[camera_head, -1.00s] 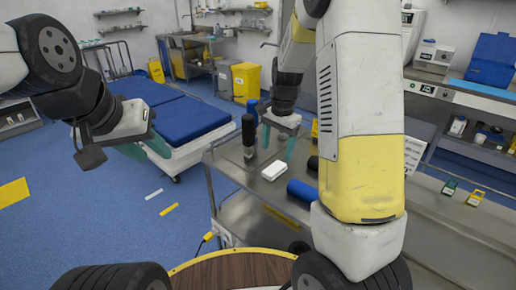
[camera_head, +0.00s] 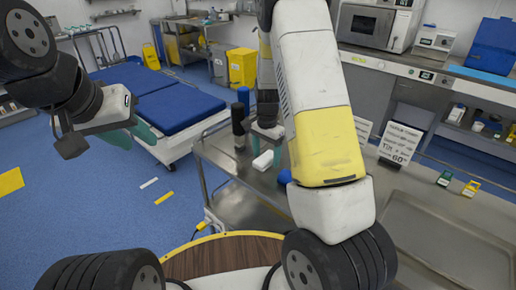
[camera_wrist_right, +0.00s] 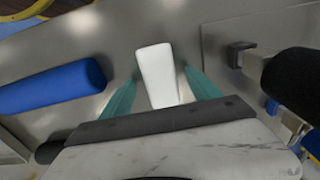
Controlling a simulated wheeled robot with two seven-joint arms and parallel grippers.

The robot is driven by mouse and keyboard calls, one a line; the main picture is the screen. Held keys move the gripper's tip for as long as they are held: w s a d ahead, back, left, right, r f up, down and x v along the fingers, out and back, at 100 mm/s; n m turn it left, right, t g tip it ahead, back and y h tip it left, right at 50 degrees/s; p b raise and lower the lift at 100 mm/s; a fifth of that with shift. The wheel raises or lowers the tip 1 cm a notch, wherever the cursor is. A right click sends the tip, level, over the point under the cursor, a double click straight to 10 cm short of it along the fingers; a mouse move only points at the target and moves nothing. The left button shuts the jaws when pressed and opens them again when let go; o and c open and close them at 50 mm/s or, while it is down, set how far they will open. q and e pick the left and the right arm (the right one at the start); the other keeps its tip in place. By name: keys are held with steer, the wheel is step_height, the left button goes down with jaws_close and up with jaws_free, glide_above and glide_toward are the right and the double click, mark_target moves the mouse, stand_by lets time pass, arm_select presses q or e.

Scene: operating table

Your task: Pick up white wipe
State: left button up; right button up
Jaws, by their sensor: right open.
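The white wipe (camera_head: 262,161) is a small white block lying on the metal table. In the right wrist view the white wipe (camera_wrist_right: 157,72) reaches in between the two teal fingers of my right gripper (camera_wrist_right: 161,92), with a gap on each side. My right gripper (camera_head: 266,146) is open above the table at the wipe; its arm hides part of it in the head view. My left gripper (camera_head: 132,135) hangs far to the left, away from the table, with its teal fingers apart and nothing between them.
A blue cylinder (camera_wrist_right: 55,86) lies left of the wipe in the wrist view. A black-handled object (camera_wrist_right: 292,85) is close on the right. The metal table (camera_head: 235,205) is bare in front.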

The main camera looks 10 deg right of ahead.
mark_target(265, 159)
steer(key=shift+c, duration=0.2)
steer(key=c, duration=1.4)
steer(key=shift+r, duration=0.55)
steer(key=r, duration=0.2)
steer(key=shift+s+a+r, duration=0.3)
steer(key=shift+s+r, duration=0.05)
steer(key=shift+s, duration=0.05)
steer(key=s+a, duration=0.2)
steer(key=s, duration=0.2)
steer(key=s+a, duration=0.2)
steer(key=s, duration=0.3)
steer(key=s+a+r, duration=0.1)
steer(key=s+a, duration=0.2)
steer(key=s, duration=0.1)
steer(key=shift+s+r, duration=0.1)
steer(key=shift+s, duration=0.1)
